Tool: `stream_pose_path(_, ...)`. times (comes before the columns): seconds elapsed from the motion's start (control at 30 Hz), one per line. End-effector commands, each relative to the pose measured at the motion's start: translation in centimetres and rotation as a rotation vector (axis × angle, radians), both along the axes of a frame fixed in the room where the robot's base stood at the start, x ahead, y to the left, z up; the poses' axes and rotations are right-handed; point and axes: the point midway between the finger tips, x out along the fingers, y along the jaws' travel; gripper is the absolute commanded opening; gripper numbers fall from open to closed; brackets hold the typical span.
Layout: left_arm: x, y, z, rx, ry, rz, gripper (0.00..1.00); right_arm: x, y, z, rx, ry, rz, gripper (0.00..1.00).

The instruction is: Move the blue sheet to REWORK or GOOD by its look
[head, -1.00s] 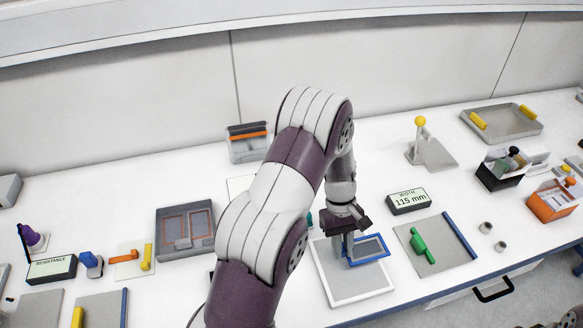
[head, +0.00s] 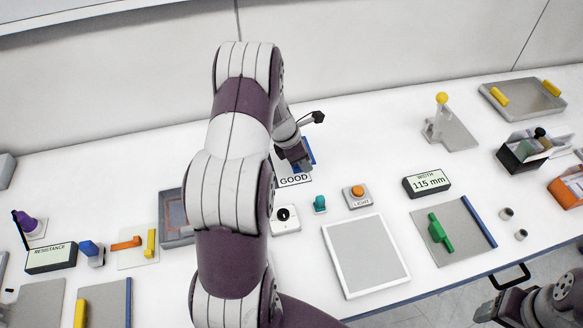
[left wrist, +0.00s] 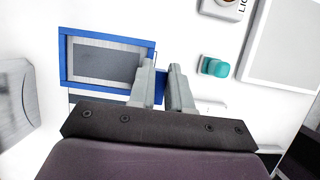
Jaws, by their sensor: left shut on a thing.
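The blue sheet shows in the left wrist view as a blue frame (left wrist: 155,48) around a grey face, which looks even with no mark that I can make out. In the head view only a blue strip of it (head: 311,150) shows beside my left gripper (head: 303,168). My left gripper, also in the left wrist view (left wrist: 160,82), is shut on the sheet's near right edge. It is at the GOOD label (head: 294,181), which it partly hides. I cannot tell whether the sheet touches the surface there. No REWORK label is readable.
A bare white-bordered grey plate (head: 365,254) lies at the front. My left arm hides part of the grey tray (head: 174,217).

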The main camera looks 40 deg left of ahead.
Motion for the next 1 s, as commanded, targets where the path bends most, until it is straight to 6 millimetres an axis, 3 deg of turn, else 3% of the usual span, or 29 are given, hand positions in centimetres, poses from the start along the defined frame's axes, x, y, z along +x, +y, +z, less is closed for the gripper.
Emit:
stream_pose_path(0.1,-0.5,2.4,-1.3,-0.002,0.002,0.001,0.0,0.0,0.0,0.7,0.0,0.0,0.0,0.71)
stream_pose_path(0.2,-0.6,3.3,-2.0,-0.001,0.001,-0.002,0.0,0.0,0.0,0.8,0.0,0.0,0.0,0.71)
stream_pose_path(0.43,-0.7,3.5,-5.7,-0.001,0.002,-0.004,0.0,0.0,0.0,1.5,0.0,0.0,0.0,0.71)
stream_pose_path(0.83,-0.6,3.5,-6.7,0.0,0.0,-0.004,0.0,0.0,0.0,1.0,0.0,0.0,0.0,0.71)
stream_pose_path(0.87,-0.6,3.5,-6.6,0.0,0.0,-0.004,0.25,0.0,0.0,1.1,0.0,0.0,0.0,0.71)
stream_pose_path(0.9,-0.6,3.5,-6.5,0.0,0.0,-0.004,0.38,0.0,0.0,1.2,0.0,0.0,0.0,0.71)
stream_pose_path(0.93,-0.6,3.5,-6.5,0.0,0.0,-0.004,0.44,0.0,0.0,1.2,0.0,0.0,0.0,0.71)
stream_pose_path(1.0,-0.6,3.5,-6.5,0.0,0.0,-0.004,0.44,0.0,0.0,1.2,0.0,0.0,0.0,0.71)
